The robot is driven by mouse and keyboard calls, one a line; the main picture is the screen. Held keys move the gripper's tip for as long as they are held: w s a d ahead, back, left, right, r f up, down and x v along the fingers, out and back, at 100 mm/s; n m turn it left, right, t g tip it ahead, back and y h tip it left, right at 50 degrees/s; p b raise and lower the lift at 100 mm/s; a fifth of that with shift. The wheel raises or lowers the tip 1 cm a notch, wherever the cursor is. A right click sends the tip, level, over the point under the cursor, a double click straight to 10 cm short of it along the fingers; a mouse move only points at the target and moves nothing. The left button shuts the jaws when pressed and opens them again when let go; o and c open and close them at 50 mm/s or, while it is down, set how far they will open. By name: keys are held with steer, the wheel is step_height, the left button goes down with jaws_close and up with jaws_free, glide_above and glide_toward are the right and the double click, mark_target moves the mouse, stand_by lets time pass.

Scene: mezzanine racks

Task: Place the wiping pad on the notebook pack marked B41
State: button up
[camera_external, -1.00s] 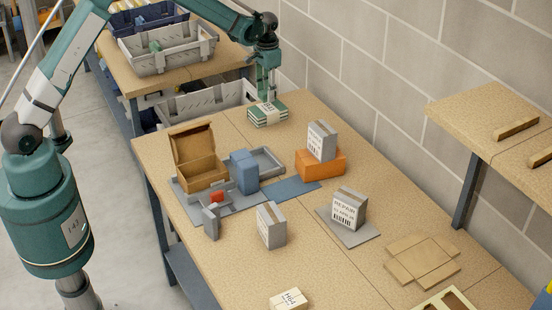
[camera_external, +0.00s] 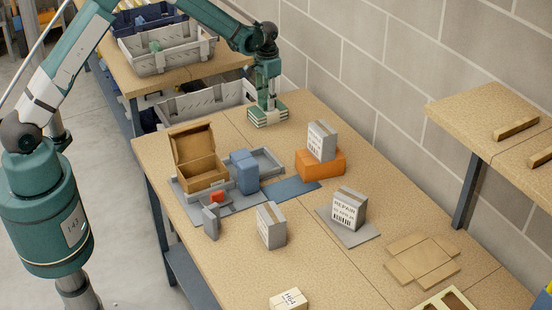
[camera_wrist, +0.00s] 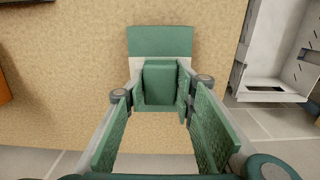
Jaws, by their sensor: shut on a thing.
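The notebook pack (camera_external: 256,117) is a green-and-white striped stack near the far end of the table. It also shows in the wrist view as a green cover (camera_wrist: 160,42) with a white band. The marking cannot be read now. My gripper (camera_external: 267,104) points down right over the pack. In the wrist view my gripper (camera_wrist: 160,85) is shut on a small green block, which I take to be the wiping pad (camera_wrist: 159,82). The pad lies over the band in that view. Whether it touches the pack cannot be told.
An open cardboard box (camera_external: 202,174), a blue block (camera_external: 244,172) and a grey tray (camera_external: 268,161) stand nearer on the table. A grey carton sits on an orange box (camera_external: 321,165). The table around the pack is clear. A block wall (camera_external: 360,90) runs along the right.

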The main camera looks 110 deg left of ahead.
steer(key=shift+f, duration=0.2)
steer(key=o, duration=0.9)
steer(key=shift+r, duration=0.1)
step_height(320, 180, up, 12)
steer(key=shift+r+b, duration=0.15)
steer(key=shift+b, duration=0.3)
stand_by(0.3)
stand_by(0.4)
